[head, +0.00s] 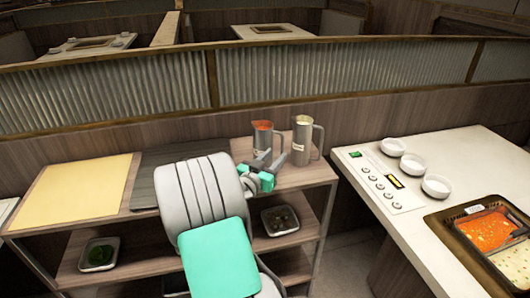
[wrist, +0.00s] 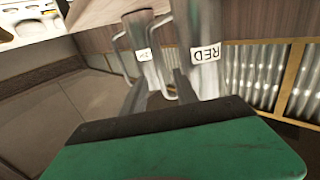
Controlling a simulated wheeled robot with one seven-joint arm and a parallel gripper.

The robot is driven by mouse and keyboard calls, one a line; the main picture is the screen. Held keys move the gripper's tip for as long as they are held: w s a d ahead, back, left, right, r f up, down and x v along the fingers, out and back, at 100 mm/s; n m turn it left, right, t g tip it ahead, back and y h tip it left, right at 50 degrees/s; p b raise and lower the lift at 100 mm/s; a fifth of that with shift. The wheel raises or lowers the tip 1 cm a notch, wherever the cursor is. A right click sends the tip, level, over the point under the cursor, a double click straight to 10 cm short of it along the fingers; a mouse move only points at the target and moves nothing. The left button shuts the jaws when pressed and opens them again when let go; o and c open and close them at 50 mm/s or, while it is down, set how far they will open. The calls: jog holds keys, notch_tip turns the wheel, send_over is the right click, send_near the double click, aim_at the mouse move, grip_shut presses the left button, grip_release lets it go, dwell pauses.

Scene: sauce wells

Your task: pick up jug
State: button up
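Two metal jugs stand upright at the right end of the shelf's top. The left one (head: 263,137) shows red-orange sauce at its rim; the right one (head: 302,142) has a pale label and its handle on its right. The wrist view shows a jug labelled RED (wrist: 207,78) and the other jug (wrist: 148,50) farther left. My gripper (head: 268,162) is in front of the jugs, close to the left jug's handle side. Its dark fingers (wrist: 159,94) are apart, with the RED jug's handle seeming to lie between them. I cannot tell whether they touch.
The wooden shelf (head: 60,236) holds a yellow board (head: 82,188), a dark board and lower trays. A white counter (head: 465,155) at right has several small bowls, a control panel and a sauce well (head: 490,230). A corrugated partition (head: 340,78) stands behind.

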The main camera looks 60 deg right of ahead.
aim_at(282, 148)
jog(key=d+p, duration=0.1)
jog(key=d, duration=0.4)
jog(key=shift+s+d+f+p, duration=0.1)
jog(key=shift+d+p, duration=0.25)
jog(key=shift+p, duration=0.05)
grip_shut()
dwell(0.9)
